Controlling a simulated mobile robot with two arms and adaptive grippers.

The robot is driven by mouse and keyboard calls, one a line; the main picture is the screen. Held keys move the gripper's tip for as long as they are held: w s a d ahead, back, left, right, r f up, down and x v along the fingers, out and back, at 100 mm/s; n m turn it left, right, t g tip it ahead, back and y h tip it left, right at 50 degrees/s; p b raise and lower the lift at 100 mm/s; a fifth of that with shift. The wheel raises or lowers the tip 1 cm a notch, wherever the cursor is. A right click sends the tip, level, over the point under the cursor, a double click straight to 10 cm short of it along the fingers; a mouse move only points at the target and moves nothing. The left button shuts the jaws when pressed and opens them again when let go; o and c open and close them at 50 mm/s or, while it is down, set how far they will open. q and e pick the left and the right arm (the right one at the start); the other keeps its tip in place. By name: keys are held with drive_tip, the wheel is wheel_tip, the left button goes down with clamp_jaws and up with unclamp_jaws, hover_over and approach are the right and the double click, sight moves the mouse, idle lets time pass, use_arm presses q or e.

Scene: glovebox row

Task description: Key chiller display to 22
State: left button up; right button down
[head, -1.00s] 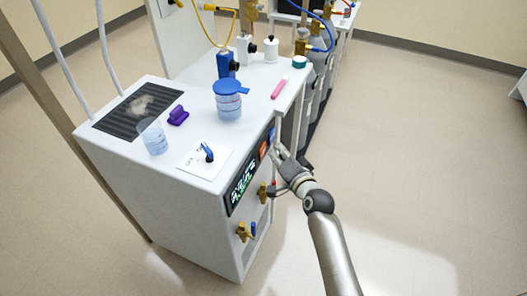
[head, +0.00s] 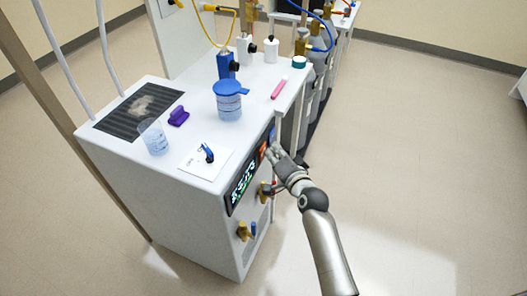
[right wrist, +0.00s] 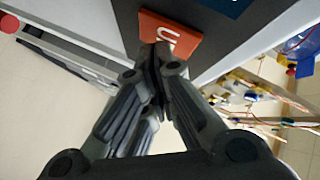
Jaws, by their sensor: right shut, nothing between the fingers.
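The chiller (head: 170,205) is a white cabinet. A dark display (head: 242,184) with light digits sits on its right-hand front face; the digits are too small for me to read. An orange button (head: 263,150) and a blue button (head: 271,134) are beside the display. In the right wrist view the orange button (right wrist: 172,32) carries white lettering, partly hidden by my fingers, and part of the blue button (right wrist: 222,4) shows at the top edge. My right gripper (head: 270,151) is shut and empty, its fingertips at the orange button, touching or very close. My left gripper is not in view.
Brass valves (head: 243,231) stick out below the display. On top stand a clear beaker (head: 153,136), a blue-lidded jar (head: 229,103), a purple block (head: 179,116) and a blue-handled switch (head: 208,152). Gas cylinders (head: 318,75) stand behind. The floor at right is clear.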

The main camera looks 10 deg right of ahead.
drive_tip(key=shift+w+a, duration=0.1)
drive_tip(key=shift+a, duration=0.1)
drive_tip(key=shift+d, duration=0.1)
idle(0.4)
drive_tip(key=shift+s+d+p, duration=0.3)
drive_tip(key=shift+s+d, duration=0.15)
drive_tip(key=shift+d, duration=0.15)
drive_tip(key=shift+s+d+p, duration=0.15)
drive_tip(key=shift+s+d, duration=0.6)
drive_tip(key=shift+d, duration=0.3)
drive_tip(key=shift+s+d+p, duration=0.15)
drive_tip(key=shift+s+d, duration=0.55)
drive_tip(key=shift+d, duration=0.35)
drive_tip(key=shift+f, duration=0.1)
